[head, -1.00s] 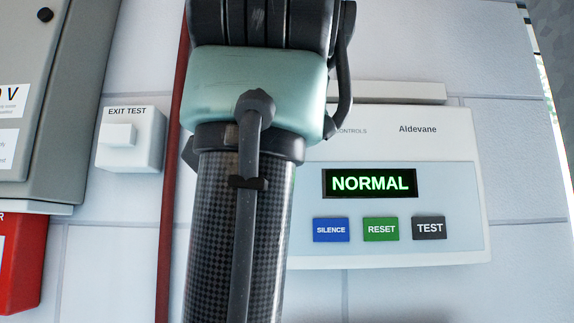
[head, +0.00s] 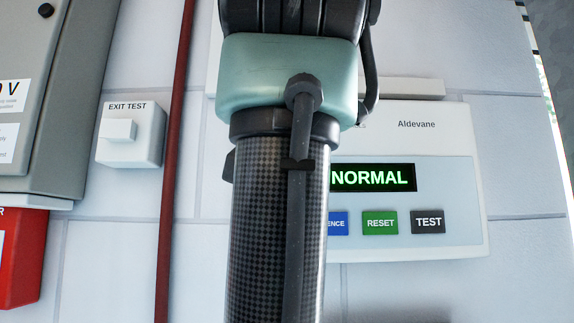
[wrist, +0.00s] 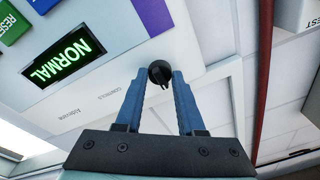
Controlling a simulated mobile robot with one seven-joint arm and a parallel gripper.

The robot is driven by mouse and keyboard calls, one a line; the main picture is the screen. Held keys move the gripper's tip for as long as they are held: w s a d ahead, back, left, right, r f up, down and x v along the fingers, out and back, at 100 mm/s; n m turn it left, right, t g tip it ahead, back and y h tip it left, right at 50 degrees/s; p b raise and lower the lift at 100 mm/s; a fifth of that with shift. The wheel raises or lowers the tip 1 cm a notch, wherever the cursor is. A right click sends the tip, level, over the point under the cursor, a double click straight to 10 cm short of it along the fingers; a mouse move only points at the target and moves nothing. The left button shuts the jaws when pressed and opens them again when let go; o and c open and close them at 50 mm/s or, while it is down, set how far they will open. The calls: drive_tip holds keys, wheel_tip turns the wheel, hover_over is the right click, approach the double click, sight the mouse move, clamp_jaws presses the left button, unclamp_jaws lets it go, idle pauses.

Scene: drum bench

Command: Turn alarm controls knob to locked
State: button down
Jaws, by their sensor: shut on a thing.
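The alarm controls panel (head: 440,165) is a white wall box at the right in the head view. Its display (head: 372,178) reads NORMAL in green. The display also shows tilted in the wrist view (wrist: 63,62). The black round knob (wrist: 159,70) sits near a corner of the panel in the wrist view. My gripper (wrist: 160,76) has its two blue fingers closed on either side of the knob. A dark ridge on the knob points toward my palm. No position label beside the knob is readable. In the head view, my arm hides the knob and gripper.
The silence (head: 338,223), reset (head: 380,223) and test (head: 428,222) buttons lie under the display. A red pipe (head: 172,170) runs down the wall left of my arm. An exit test box (head: 131,140) and grey cabinet (head: 70,110) are further left.

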drive_tip(key=c, duration=0.5)
unclamp_jaws()
drive_tip(key=shift+s, duration=0.1)
drive_tip(key=s+b, duration=0.2)
drive_tip(key=s, duration=0.2)
drive_tip(key=s+f+b, duration=0.1)
drive_tip(key=s+b, duration=0.2)
drive_tip(key=s, duration=0.1)
drive_tip(key=s+b, duration=0.2)
drive_tip(key=s, duration=0.2)
drive_tip(key=shift+s+f, duration=0.35)
drive_tip(key=shift+w+f, duration=0.1)
